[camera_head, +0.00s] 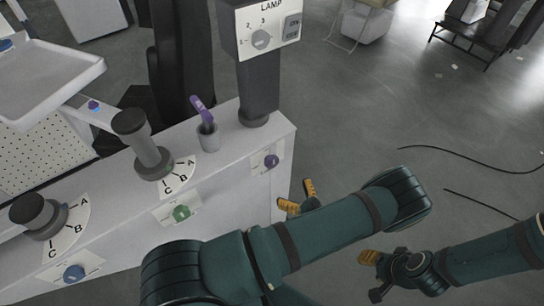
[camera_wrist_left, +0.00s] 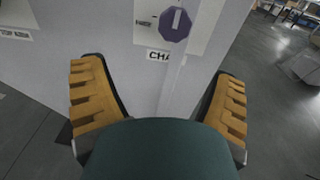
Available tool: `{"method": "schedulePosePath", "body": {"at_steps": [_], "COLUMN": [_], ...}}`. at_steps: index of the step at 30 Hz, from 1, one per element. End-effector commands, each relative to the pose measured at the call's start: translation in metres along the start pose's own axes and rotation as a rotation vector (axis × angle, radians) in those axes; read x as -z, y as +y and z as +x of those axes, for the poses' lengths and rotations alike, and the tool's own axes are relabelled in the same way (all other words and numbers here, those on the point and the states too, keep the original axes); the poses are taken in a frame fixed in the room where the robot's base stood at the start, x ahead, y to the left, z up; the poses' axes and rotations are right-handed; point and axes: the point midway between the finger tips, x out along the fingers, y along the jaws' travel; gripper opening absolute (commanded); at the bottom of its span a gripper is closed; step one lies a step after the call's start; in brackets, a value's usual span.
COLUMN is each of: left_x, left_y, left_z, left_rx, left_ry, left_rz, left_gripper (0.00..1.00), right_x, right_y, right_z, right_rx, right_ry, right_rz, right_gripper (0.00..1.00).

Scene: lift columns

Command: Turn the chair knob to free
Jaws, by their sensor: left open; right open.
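The chair knob (camera_head: 271,161) is a small purple knob on a white plate at the right end of the cabinet front. In the left wrist view the purple knob (camera_wrist_left: 174,24) shows a pale, nearly upright stripe, above a label reading "CHA", its end cut off. My left gripper (camera_head: 296,197) is open and empty, with orange fingers, below and right of the knob and apart from it. In the left wrist view the knob is ahead, between the spread fingers (camera_wrist_left: 160,80). My right gripper (camera_head: 372,276) is open and empty over the floor, far from the cabinet.
The white cabinet (camera_head: 225,215) also carries a green knob (camera_head: 181,212) and a blue knob (camera_head: 74,272). Cables (camera_head: 470,158) lie on open floor.

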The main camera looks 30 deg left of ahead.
Motion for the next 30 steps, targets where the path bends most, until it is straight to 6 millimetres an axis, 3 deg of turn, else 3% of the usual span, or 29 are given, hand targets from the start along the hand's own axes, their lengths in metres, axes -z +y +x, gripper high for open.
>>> {"method": "schedulePosePath", "body": {"at_steps": [3,7,21,30], "left_x": [-0.010,-0.011,-0.016,-0.018], "left_y": [-0.014,-0.016,-0.021,-0.023], "left_z": [-0.001,0.010,0.098,0.130], "left_rx": [0.062,0.067,0.063,0.064], "left_ry": [-0.060,-0.068,-0.064,-0.063], "left_rz": [0.001,0.001,0.000,0.000], "left_gripper": [0.87,0.87,0.87,0.87], "right_x": [0.000,0.000,0.001,0.000], "right_y": [-0.001,-0.001,-0.001,-0.001], "right_z": [-0.002,-0.002,-0.002,-0.002], "right_rx": [0.000,0.000,0.000,0.000], "right_ry": [0.000,0.001,0.001,0.000], "right_rz": [0.001,0.001,0.000,0.000], "right_gripper": [0.47,0.47,0.47,0.47]}}
